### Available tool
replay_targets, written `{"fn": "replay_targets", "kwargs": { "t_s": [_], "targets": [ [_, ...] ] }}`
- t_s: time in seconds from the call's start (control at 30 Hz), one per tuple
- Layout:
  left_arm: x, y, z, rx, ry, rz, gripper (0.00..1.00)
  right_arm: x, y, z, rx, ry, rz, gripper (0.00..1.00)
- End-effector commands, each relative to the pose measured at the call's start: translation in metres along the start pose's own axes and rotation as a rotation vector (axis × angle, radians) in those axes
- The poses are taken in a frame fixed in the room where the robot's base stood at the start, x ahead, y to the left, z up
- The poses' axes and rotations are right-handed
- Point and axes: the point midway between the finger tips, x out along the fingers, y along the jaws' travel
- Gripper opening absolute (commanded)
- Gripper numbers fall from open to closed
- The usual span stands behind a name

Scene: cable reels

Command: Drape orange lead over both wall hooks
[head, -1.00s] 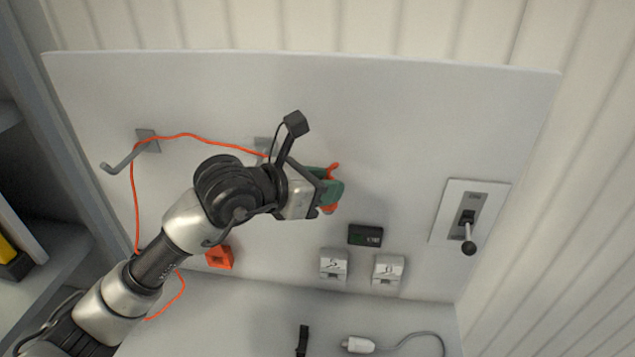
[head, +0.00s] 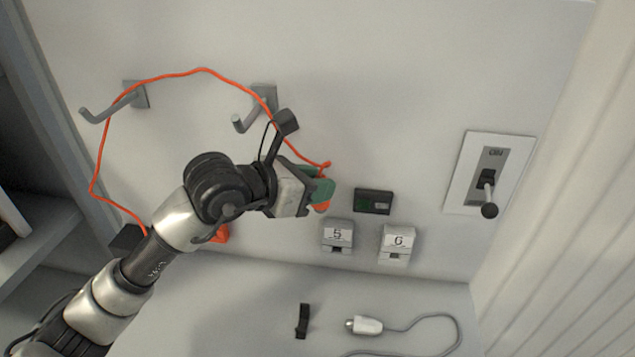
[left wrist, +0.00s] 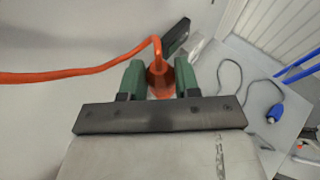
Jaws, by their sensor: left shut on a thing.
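My left gripper (head: 320,190) has green fingers and is shut on the orange plug (left wrist: 160,78) at one end of the orange lead (head: 205,70). It is to the right of and below the right hook (head: 243,122). From the plug, the lead runs up past the right hook's plate, arcs above the gap between the hooks, and crosses the left hook (head: 100,112). It then hangs down the left side to behind my arm. I cannot tell whether the lead rests on the right hook. My right gripper is not in view.
Sockets marked 5 (head: 337,236) and 6 (head: 397,243) and a small dark display (head: 373,201) are on the panel near the gripper. A lever switch (head: 488,180) is farther right. A white plug (head: 365,325) with grey cable and a black clip (head: 302,321) lie below.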

Motion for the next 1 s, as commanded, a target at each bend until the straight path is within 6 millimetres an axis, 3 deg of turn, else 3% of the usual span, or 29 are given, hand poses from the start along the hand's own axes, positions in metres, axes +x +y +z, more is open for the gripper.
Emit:
{"fn": "replay_targets", "kwargs": {
  "t_s": [0.37, 0.4, 0.5, 0.57, 0.73, 0.93, 1.0],
  "targets": [
    [0.0004, 0.0004, -0.0023, -0.001, 0.000, 0.000, 0.00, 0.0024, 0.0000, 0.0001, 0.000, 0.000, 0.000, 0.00],
    [0.0004, 0.0004, -0.0023, 0.000, 0.000, 0.000, 0.38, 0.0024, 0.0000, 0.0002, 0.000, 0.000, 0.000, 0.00],
    [0.0004, 0.0005, -0.0022, -0.001, -0.001, 0.000, 0.53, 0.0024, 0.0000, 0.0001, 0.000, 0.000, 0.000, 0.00],
    [0.0004, 0.0005, -0.0022, -0.001, -0.001, 0.000, 0.61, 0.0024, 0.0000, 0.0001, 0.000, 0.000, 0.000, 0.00],
    [0.0004, 0.0005, -0.0022, 0.000, -0.001, 0.000, 0.61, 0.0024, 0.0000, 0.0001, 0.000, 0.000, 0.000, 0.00],
    [0.0005, 0.0004, -0.0023, -0.001, 0.000, 0.000, 0.91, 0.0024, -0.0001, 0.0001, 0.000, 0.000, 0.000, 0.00],
    [0.0005, 0.0004, -0.0022, 0.000, 0.000, 0.000, 0.91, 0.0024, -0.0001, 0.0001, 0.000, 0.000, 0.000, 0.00]
  ]
}}
